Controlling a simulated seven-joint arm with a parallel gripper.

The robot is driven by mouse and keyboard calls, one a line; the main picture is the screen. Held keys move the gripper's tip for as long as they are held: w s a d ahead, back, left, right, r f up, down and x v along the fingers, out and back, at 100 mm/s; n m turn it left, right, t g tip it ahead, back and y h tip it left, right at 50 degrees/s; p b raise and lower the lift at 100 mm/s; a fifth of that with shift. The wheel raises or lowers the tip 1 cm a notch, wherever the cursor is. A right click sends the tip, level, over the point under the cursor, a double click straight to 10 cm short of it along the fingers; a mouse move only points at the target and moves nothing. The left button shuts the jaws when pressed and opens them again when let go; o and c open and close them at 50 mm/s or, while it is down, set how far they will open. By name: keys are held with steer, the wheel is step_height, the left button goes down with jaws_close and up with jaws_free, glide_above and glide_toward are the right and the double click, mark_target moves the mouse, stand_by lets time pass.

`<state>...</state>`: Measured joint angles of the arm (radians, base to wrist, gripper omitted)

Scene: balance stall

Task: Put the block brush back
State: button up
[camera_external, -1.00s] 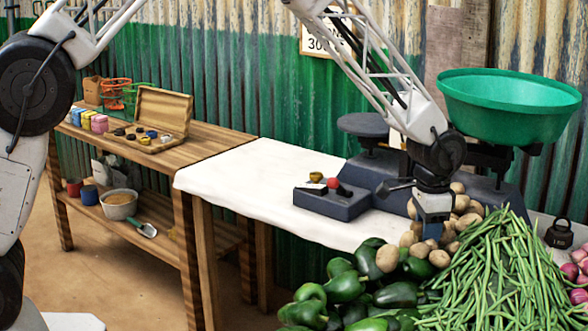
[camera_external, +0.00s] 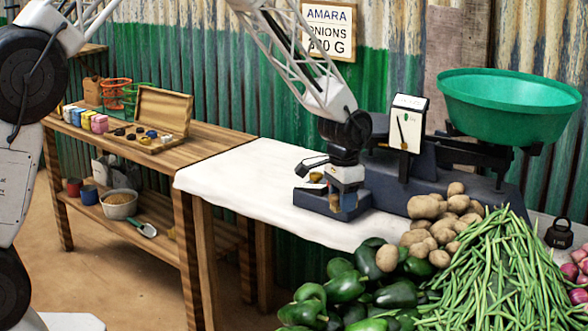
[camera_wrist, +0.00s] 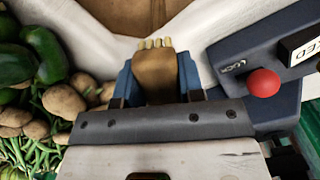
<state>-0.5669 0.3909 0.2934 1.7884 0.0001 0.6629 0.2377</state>
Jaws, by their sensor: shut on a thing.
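The block brush (camera_wrist: 156,76) has a brown wooden body with pale bristles at its far end in the wrist view. My gripper (camera_wrist: 158,82) is shut on it, with a blue finger on either side. In the external view my gripper (camera_external: 343,205) is at the dark blue box (camera_external: 309,202) on the white-covered table and hides part of that box. The brush can hardly be made out there. I cannot tell whether the brush touches the table.
The box's red knob (camera_wrist: 263,83) is close to the right of my gripper in the wrist view. A scale with a green pan (camera_external: 508,105), potatoes (camera_external: 440,215), green peppers (camera_external: 345,290) and beans (camera_external: 485,265) crowd the right. The white cloth (camera_external: 235,185) to the left is bare.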

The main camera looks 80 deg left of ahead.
steer(key=s+a+f+n, duration=0.1)
steer(key=s+a+n, duration=0.1)
steer(key=s+a, duration=0.6)
steer(key=s+a+f+n, duration=0.2)
steer(key=s+a, duration=0.7)
steer(key=s, duration=0.7)
steer(key=shift+s+a+f+n, duration=0.15)
steer(key=shift+s+a+n, duration=0.1)
steer(key=shift+n, duration=0.35)
glide_above(270, 191)
steer(key=shift+d+f, duration=0.15)
steer(key=shift+f, duration=0.6)
steer(key=shift+f, duration=1.75)
steer(key=shift+f, duration=0.15)
